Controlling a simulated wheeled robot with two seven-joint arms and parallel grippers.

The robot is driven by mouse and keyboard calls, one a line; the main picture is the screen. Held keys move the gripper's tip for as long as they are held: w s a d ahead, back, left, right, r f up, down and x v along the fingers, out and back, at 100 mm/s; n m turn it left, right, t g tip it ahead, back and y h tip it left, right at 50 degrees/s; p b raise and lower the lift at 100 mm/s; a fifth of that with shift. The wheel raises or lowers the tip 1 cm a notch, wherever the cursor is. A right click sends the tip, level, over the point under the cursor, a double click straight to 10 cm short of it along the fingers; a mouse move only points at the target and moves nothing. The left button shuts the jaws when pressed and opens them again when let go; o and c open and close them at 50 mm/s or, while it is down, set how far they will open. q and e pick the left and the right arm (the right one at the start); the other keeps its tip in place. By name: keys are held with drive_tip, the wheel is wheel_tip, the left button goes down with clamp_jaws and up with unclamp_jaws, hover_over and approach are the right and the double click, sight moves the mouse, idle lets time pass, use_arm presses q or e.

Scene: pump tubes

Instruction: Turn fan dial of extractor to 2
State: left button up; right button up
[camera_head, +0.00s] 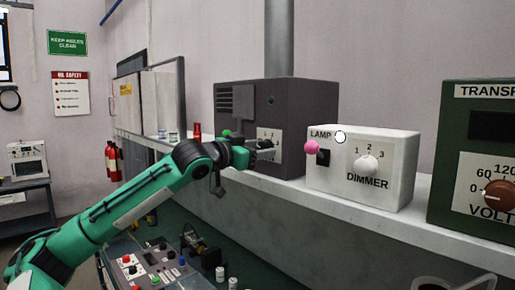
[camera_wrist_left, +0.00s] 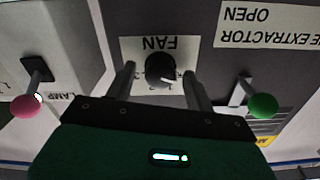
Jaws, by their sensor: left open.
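The extractor is a dark grey box (camera_head: 288,105) with a pipe on top, standing on the shelf. Its black fan dial (camera_wrist_left: 160,70) sits on a white plate marked FAN, upside down in the left wrist view. My left gripper (camera_head: 258,150) is at the front of the extractor in the head view and hides most of the dial there. In the left wrist view my left gripper (camera_wrist_left: 160,88) is open, with one finger on each side of the dial. I cannot tell whether the fingers touch it, or which number it points to. My right gripper is not in view.
A green-knobbed lever (camera_wrist_left: 263,106) is beside the dial on the extractor. The white lamp dimmer box (camera_head: 392,185) with its pink-knobbed lever (camera_head: 311,147) stands close on the right. A dark green transformer (camera_head: 490,130) is further right. A bench (camera_head: 205,262) with small parts lies below.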

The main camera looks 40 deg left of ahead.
use_arm(q)
drive_tip(key=c, duration=1)
drive_tip(key=shift+m, duration=0.4)
drive_tip(key=m+p, duration=0.2)
drive_tip(key=m, duration=0.2)
drive_tip(key=shift+r, duration=0.1)
drive_tip(key=m+p, duration=0.2)
drive_tip(key=m, duration=0.2)
drive_tip(key=shift+m, duration=0.3)
drive_tip(key=m+p, duration=0.2)
drive_tip(key=m, duration=0.2)
drive_tip(key=shift+m+p, duration=0.55)
drive_tip(key=shift+m, duration=1.55)
drive_tip(key=shift+f, duration=0.2)
